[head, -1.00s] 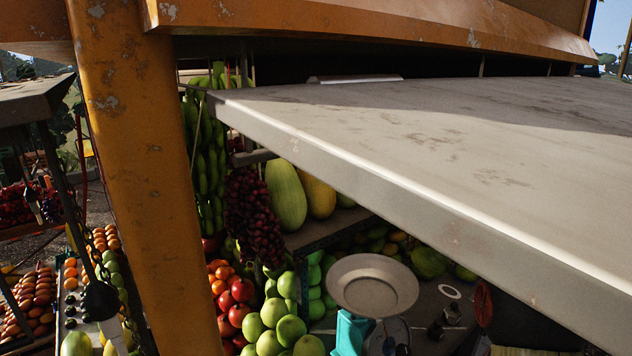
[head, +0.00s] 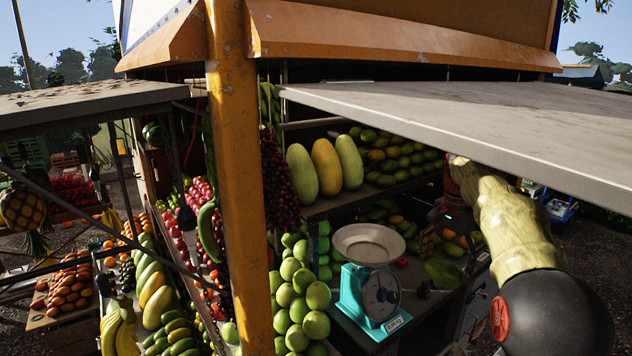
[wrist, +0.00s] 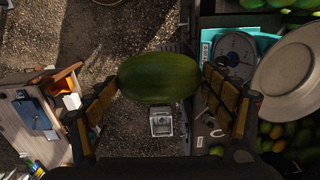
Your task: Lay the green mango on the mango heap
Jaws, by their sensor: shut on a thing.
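The green mango (wrist: 158,77) lies across the wrist view between the two fingers of my gripper (wrist: 161,88), which is shut on it and holds it in the air. In the head view the green mango (head: 443,272) shows to the right of the scale, partly dark against my arm. Green and yellow mangoes form a heap (head: 396,158) on the upper shelf under the canopy. More mangoes (head: 385,214) lie on a lower level behind the scale. Some mangoes also show at the lower right of the wrist view (wrist: 278,138). The held mango is apart from both groups.
A turquoise scale (head: 372,292) with a round metal pan (head: 369,244) stands on the counter in front of the mangoes. An orange post (head: 238,180) and a grey canopy panel (head: 480,125) frame the opening. Large melons (head: 326,166) stand left of the upper heap.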

